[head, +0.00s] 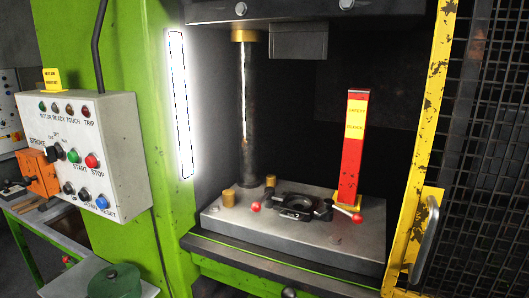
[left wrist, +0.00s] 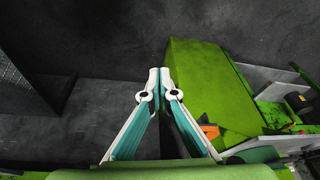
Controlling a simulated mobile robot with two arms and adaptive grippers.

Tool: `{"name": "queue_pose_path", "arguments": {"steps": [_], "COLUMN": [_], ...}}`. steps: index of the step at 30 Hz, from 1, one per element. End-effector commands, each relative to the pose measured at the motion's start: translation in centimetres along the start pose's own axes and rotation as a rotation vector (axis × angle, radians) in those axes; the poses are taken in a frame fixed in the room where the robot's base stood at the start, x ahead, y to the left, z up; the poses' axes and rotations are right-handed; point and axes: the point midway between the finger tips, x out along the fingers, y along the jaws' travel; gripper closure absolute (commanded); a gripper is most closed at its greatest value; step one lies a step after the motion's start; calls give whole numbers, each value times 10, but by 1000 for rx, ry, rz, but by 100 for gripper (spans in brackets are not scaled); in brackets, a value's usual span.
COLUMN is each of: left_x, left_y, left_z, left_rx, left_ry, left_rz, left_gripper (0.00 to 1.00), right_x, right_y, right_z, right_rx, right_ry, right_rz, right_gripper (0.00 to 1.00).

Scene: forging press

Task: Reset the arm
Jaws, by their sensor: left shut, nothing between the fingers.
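My left gripper (left wrist: 159,74) is shut and empty in the left wrist view, its two fingertips together at the centre. It points over dark floor, just left of a green press side (left wrist: 210,80) in that picture. Neither gripper shows in the head view. The head view faces the green press (head: 148,110) with its metal bed (head: 225,215). On the bed sit a black ring-shaped die (head: 296,203) with red-knobbed handles and an upright red block (head: 352,150) with a yellow label.
A control box (head: 85,150) with buttons and knobs hangs on the press's left. A yellow guard frame (head: 432,130) with mesh stands at the right. A side table with a green round pot (head: 115,282) is at the lower left. Dark floor (left wrist: 100,120) lies clear in the wrist view.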

Motion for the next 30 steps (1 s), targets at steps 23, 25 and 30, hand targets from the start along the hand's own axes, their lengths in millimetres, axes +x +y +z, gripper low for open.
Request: {"name": "queue_pose_path", "arguments": {"steps": [23, 25, 30], "left_x": [289, 311, 353], "left_y": [12, 13, 14], "left_z": [121, 148, 217], "left_rx": [30, 34, 42], "left_ry": [-117, -131, -166], "left_rz": [14, 16, 19], "left_gripper": [100, 100, 100], "right_x": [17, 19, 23], "right_y": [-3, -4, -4], "right_z": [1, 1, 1], "right_rx": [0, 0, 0], "right_ry": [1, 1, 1], "right_rz": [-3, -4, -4], "right_gripper": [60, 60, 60]}}
